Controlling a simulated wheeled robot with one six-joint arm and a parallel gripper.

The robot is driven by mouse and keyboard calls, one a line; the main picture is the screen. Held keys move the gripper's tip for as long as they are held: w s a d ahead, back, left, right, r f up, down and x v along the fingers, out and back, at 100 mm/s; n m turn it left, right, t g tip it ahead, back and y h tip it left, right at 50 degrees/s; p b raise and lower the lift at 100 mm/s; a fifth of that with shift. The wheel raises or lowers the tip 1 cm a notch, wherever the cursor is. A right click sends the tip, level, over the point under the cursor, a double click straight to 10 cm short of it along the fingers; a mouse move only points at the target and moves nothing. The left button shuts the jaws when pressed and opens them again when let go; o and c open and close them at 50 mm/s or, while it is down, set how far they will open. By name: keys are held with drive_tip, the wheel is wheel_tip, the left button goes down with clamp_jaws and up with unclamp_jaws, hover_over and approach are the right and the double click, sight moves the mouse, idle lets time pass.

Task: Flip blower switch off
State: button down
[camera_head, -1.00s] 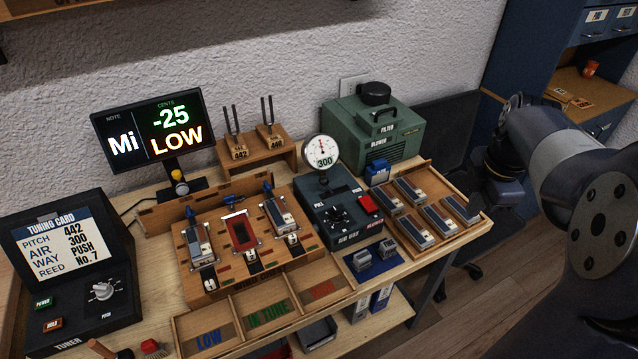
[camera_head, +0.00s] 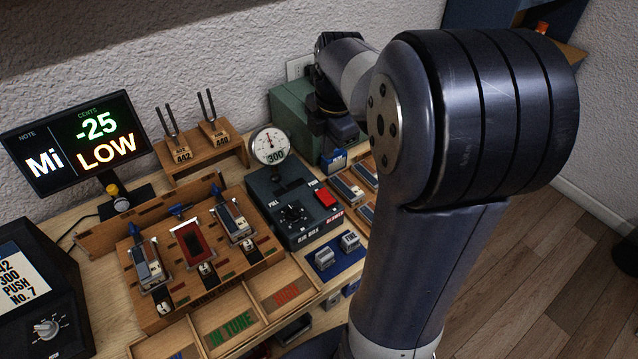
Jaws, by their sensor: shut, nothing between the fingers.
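The red blower switch (camera_head: 326,198) sits on the right side of the dark air box (camera_head: 285,226), with a partly legible label in front of it. I cannot tell which way the rocker is tipped. The round gauge (camera_head: 271,147) above the box reads 300. The green blower (camera_head: 290,112) stands behind, largely covered by my arm. My gripper (camera_head: 328,128) is in front of the blower, above and behind the red switch, apart from it. It is shut and empty. Its fingertips are dark and hard to make out.
A blue block (camera_head: 335,161) and a tray of reed pieces (camera_head: 347,188) lie right of the switch, partly behind my arm. Tuning forks (camera_head: 206,105) stand back left. The reed jig (camera_head: 200,250) and sorting bins (camera_head: 232,318) are to the left and front.

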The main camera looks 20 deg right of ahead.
sight(322, 193)
drive_tip(key=shift+f, duration=0.1)
drive_tip(key=f, duration=0.4)
drive_tip(key=w+f+p, duration=0.1)
drive_tip(key=f, duration=0.8)
drive_tip(key=shift+w+a+f+p, duration=0.15)
drive_tip(key=shift+w+f+p, duration=0.1)
drive_tip(key=shift+w+p, duration=0.1)
drive_tip(key=shift+f, duration=0.1)
